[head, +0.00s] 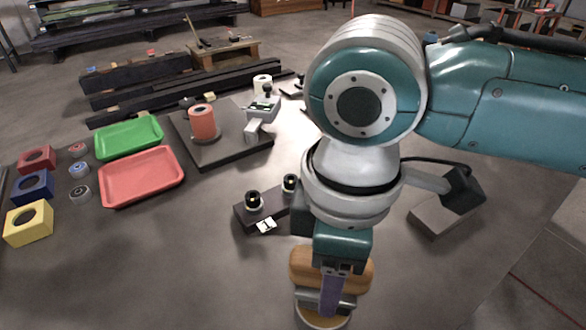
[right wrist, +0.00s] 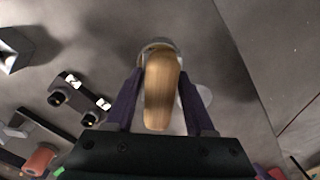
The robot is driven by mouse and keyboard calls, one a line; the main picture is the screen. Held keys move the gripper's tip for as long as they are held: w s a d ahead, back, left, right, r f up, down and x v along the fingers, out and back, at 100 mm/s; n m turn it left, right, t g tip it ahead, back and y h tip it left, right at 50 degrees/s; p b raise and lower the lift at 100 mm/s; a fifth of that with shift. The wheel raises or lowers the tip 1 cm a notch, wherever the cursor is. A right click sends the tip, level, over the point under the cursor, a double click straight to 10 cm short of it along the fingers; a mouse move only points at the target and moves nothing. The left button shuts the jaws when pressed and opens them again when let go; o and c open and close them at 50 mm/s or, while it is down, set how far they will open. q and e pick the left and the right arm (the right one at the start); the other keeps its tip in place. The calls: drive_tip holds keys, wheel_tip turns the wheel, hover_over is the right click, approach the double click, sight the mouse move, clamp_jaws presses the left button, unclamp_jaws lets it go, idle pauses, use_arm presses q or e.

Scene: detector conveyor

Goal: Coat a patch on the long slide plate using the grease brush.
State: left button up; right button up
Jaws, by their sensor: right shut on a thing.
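My right gripper (head: 331,295) points down near the front of the table. It is shut on the wooden handle (head: 302,262) of what looks like the grease brush. In the right wrist view the handle (right wrist: 162,92) sits between the purple fingers. The brush's bristles are hidden. A round-rimmed thing (head: 322,321) shows just below the gripper, partly cut off; I cannot tell whether it is part of the brush or a pot. I cannot pick out the long slide plate for certain; long dark bars (head: 190,88) lie at the back. My left gripper is not in view.
A dark block with two black knobs (head: 254,201) stands left of my right arm. A dark plate (head: 222,152) carries a red cylinder (head: 201,122). Green (head: 128,139) and red (head: 141,178) trays and coloured blocks (head: 30,222) stand left. The front left table is clear.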

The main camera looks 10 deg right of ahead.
drive_tip(key=shift+f+b, duration=0.3)
drive_tip(key=shift+f, duration=0.2)
idle(0.4)
drive_tip(key=shift+d+f+p, duration=0.1)
drive_tip(key=shift+f+p, duration=0.05)
drive_tip(key=shift+p, duration=0.15)
idle(1.5)
wheel_tip(320, 180, up, 7)
drive_tip(key=p, duration=0.8)
drive_tip(key=shift+r+p, duration=0.2)
drive_tip(key=shift+p, duration=0.1)
drive_tip(key=shift+f, duration=0.1)
